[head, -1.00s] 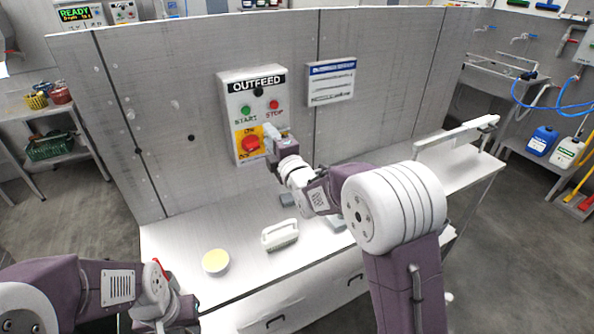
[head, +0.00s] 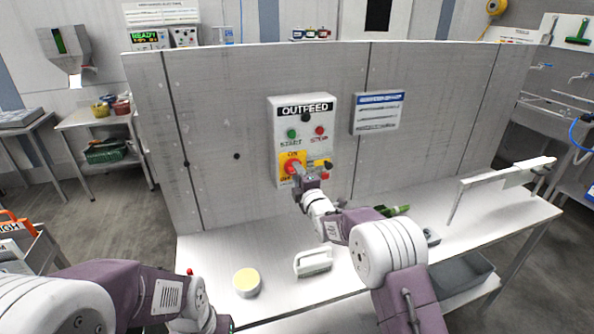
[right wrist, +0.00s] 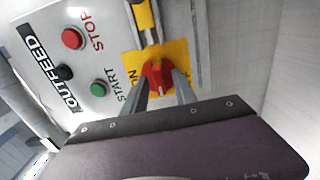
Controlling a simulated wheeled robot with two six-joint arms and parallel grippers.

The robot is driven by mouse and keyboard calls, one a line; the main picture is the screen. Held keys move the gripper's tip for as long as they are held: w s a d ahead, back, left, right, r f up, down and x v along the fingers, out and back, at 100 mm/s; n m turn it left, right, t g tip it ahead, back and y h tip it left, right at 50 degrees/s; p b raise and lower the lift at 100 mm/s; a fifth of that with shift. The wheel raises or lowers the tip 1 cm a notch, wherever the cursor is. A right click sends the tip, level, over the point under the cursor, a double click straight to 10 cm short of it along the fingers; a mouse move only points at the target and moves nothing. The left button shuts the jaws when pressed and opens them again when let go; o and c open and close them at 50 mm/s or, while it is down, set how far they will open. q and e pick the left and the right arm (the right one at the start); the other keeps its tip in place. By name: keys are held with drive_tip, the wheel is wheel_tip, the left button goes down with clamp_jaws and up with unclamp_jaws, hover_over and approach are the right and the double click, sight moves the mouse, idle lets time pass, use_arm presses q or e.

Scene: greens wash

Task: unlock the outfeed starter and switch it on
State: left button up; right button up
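The grey OUTFEED starter box (head: 285,121) is fixed to the upright panel, with a green START button (head: 292,134) and a red STOP button (head: 320,131). Below them is a red rotary knob (head: 291,167) on a yellow plate marked ON at its top. It also shows in the right wrist view (right wrist: 158,76). My right gripper (right wrist: 162,82) has its fingers on both sides of the knob, seemingly closed against it. A yellow and dark piece (head: 323,165) sits right of the knob; I cannot tell if it is a lock. My left gripper is below the head view's edge.
On the white bench stand a round tub with a yellow top (head: 247,282), a white-handled brush (head: 313,262) and a green item (head: 398,210) partly behind my right arm. A grey bin (head: 465,277) is at lower right. A blue-headed sign (head: 378,113) hangs beside the box.

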drive_tip(key=shift+w+a+r, duration=0.1)
drive_tip(key=shift+w+r, duration=0.05)
drive_tip(key=shift+w, duration=0.1)
clamp_jaws()
drive_tip(key=m+b, duration=0.3)
drive_tip(key=m, duration=0.3)
drive_tip(key=m+b, duration=0.3)
drive_tip(key=m, duration=0.2)
drive_tip(key=m+b, duration=0.3)
drive_tip(key=m, duration=0.3)
drive_tip(key=shift+f+m, duration=0.3)
drive_tip(key=shift+m, duration=0.3)
idle(0.5)
